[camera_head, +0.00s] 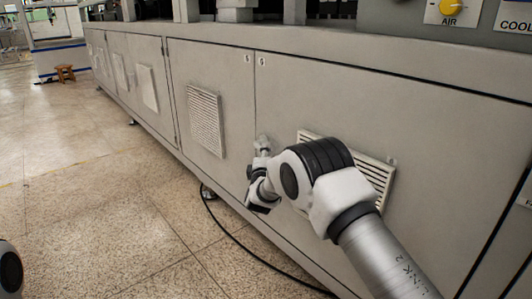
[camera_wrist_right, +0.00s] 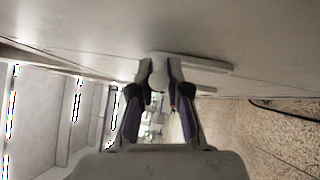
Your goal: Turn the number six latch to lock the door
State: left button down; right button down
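A pale, round-ended latch handle (camera_wrist_right: 159,74) stands out from the grey cabinet face in the right wrist view. My right gripper (camera_wrist_right: 161,82) has a dark finger on each side of it, fingertips closed in against it. In the head view, the right gripper (camera_head: 260,158) is small and partly hidden by my forearm, close to the seam beside the door (camera_head: 222,68). A pale latch-like piece (camera_head: 262,140) shows there. I cannot read a number on it or tell its exact angle. My left gripper is out of view.
The cabinet row runs away to the far left, with slatted vents (camera_head: 205,120) standing proud of its doors. A black cable (camera_head: 232,234) lies on the speckled floor (camera_head: 110,215). A yellow AIR knob (camera_head: 452,7) is at upper right.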

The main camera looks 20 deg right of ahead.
jog(key=shift+f, duration=0.1)
jog(key=shift+f+m+t+h+b, duration=0.3)
jog(key=shift+f+m+h+b, duration=0.25)
jog(key=shift+m, duration=0.15)
jog(key=shift+w+a+f+m+t+h+b, duration=0.15)
jog(key=shift+f+m+t+h+b, duration=0.15)
jog(key=shift+m+h+b, duration=0.65)
jog(key=shift+w+f+m+t+h+b, duration=0.2)
jog(key=shift+f+m+h+b, duration=0.3)
jog(key=shift+m+b, duration=0.75)
jog(key=shift+w+a+f+m+t+h+b, duration=0.15)
jog(key=shift+f+m+t+h+b, duration=0.1)
jog(key=shift+m+h+b, duration=0.7)
jog(key=shift+d, duration=0.1)
jog(key=c, duration=1.1)
grip_release()
jog(key=shift+c, duration=0.2)
